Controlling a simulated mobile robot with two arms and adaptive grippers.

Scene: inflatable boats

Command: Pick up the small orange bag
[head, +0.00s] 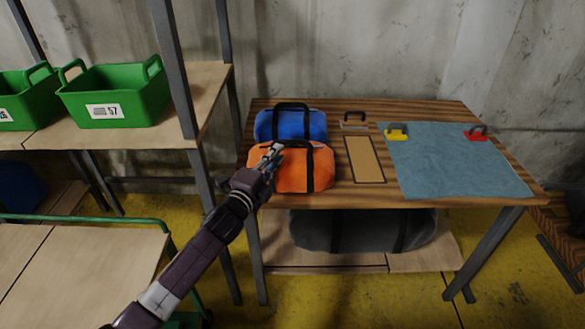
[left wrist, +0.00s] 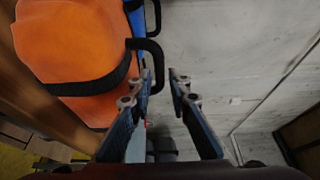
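The small orange bag (head: 292,180) with black straps stands at the front left of the wooden table, in front of a blue bag (head: 305,125). My left gripper (head: 274,153) is at the top of the orange bag and hides part of it in the head view. In the left wrist view the orange bag (left wrist: 75,45) fills the left side. Its black handle (left wrist: 156,50) sticks out beside the fingertips. My left gripper (left wrist: 162,75) has its fingers apart. Whether the handle lies between them I cannot tell. My right gripper is out of view.
The table (head: 455,112) also holds a framed brown board (head: 364,159), and a blue-grey mat (head: 455,170) with yellow (head: 396,134) and red (head: 475,135) clips. A dark bag (head: 360,230) lies on the lower shelf. Green bins (head: 115,93) stand on the left rack.

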